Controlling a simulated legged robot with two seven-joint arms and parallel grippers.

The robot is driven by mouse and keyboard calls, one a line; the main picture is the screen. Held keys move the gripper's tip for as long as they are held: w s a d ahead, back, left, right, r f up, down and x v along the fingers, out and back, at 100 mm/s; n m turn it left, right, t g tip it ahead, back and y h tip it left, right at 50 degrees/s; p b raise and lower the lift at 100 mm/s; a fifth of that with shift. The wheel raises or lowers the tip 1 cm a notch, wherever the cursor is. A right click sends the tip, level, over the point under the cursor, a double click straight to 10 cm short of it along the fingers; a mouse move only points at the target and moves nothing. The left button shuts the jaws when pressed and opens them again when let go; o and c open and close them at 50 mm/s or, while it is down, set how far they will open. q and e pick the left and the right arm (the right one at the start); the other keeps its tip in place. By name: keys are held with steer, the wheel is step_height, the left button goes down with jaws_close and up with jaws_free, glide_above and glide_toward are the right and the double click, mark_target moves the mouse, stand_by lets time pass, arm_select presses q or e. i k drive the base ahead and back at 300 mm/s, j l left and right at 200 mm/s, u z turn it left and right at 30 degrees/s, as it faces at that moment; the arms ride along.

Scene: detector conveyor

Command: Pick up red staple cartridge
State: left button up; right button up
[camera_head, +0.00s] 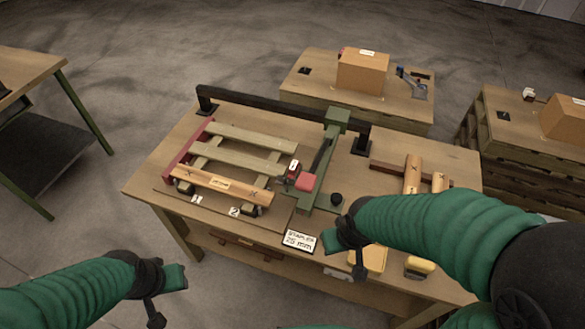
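A small red block (306,182) sits by the green stapler stand (323,165) in the middle of the workbench; it may be the red staple cartridge, but I cannot tell for sure. My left gripper (165,292) is off the bench at the lower left, far from the block. I see nothing held, but finger opening is unclear in both.
A slatted wooden frame (238,158) lies on the bench's left. A "STAPLER 25 mm" sign (299,241) is at the front edge. Yellow items (418,267) sit near my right forearm. Wooden pieces (412,175) lie at right. A box (363,71) stands on a table behind.

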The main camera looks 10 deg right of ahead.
mark_target(295, 166)
steer(key=i+j+u, duration=0.25)
steer(key=u, duration=0.2)
steer(key=i+z, duration=0.25)
steer(key=i, duration=0.5)
